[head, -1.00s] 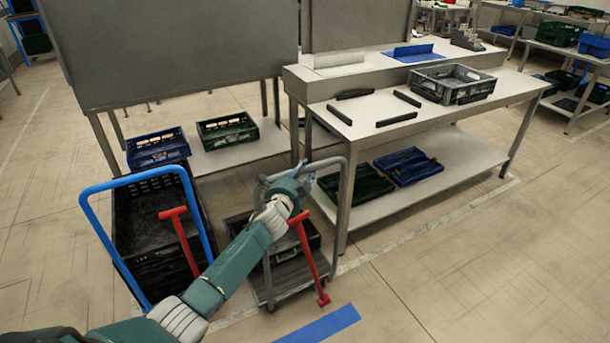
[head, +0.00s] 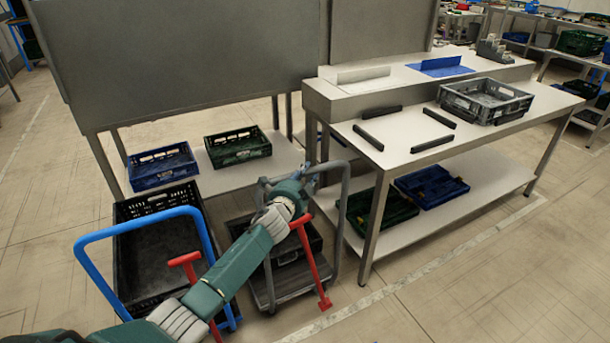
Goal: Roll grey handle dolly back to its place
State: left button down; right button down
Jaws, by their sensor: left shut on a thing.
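The grey handle dolly (head: 284,287) stands on the floor between the blue handle dolly and the workbench. Its grey tube handle (head: 345,205) rises at the bench's left end. A black crate (head: 315,240) sits on its platform. My left gripper (head: 308,179) is at the top bar of the grey handle and shut on it; the arm hides part of the handle and crate. A red lever (head: 312,262) stands at the grey dolly's near side. My right gripper is out of view.
The blue handle dolly (head: 90,272) with black crates (head: 125,212) stands close on the left, with another red lever (head: 187,260). The workbench leg (head: 374,230) is close on the right. A shelf with blue (head: 163,168) and green (head: 238,147) crates lies behind. Floor at front right is clear.

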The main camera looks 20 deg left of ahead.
pick_arm(q)
jog(key=shift+a+r, duration=0.15)
jog(key=shift+r, duration=0.05)
jog(key=c, duration=1.5)
grip_release()
jog(key=shift+w, duration=0.1)
jog(key=shift+c, duration=0.2)
jog(key=shift+o, duration=1.2)
jog(key=shift+w+f, duration=0.1)
jog(key=shift+f, duration=0.1)
jog(key=s+d+r, duration=0.1)
jog(key=s, duration=1.1)
jog(key=shift+d+r, duration=0.15)
jog(key=shift+r, duration=0.2)
jog(key=shift+w, duration=0.1)
